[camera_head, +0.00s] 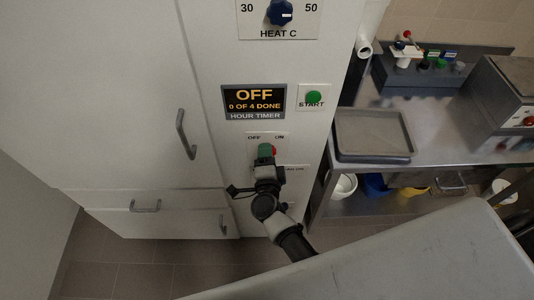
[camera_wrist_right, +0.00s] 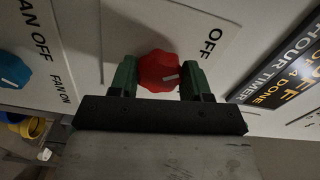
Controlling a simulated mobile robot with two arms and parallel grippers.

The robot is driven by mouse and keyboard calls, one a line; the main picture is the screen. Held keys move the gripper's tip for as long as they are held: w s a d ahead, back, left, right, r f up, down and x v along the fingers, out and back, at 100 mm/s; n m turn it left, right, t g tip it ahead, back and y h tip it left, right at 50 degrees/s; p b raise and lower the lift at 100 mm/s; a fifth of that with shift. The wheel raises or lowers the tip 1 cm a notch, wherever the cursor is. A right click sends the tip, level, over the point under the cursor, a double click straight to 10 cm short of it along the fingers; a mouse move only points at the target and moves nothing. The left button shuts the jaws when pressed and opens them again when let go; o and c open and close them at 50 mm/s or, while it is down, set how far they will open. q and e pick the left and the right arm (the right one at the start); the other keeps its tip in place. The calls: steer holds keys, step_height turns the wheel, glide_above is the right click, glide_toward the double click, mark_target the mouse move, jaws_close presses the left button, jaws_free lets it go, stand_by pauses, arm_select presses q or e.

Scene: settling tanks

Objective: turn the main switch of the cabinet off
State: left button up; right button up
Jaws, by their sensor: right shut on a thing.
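The cabinet (camera_head: 230,50) has a front panel with a red main switch knob (camera_head: 273,150) below the labels OFF, at left, and ON, at right. My right gripper (camera_head: 268,152) is shut on this knob. In the right wrist view its green fingers (camera_wrist_right: 158,78) stand on both sides of the red knob (camera_wrist_right: 156,66). A short white mark on the knob points to the right in that view, and the OFF label (camera_wrist_right: 211,43) is at its upper right. The ON label is hidden there. My left gripper is not in view.
Above the switch are a timer display (camera_head: 254,102) reading OFF, a green START button (camera_head: 314,97) and a blue heat knob (camera_head: 280,12). A blue fan knob (camera_wrist_right: 12,70) is near the switch. A steel bench with a grey tray (camera_head: 374,135) stands at right.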

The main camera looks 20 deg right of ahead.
steer(key=shift+f, duration=0.1)
steer(key=o, duration=0.9)
steer(key=shift+s, duration=0.1)
steer(key=p+v, duration=0.1)
steer(key=v, duration=0.9)
steer(key=shift+s+a+p, duration=0.1)
steer(key=shift+s+p, duration=0.2)
steer(key=shift+s, duration=0.05)
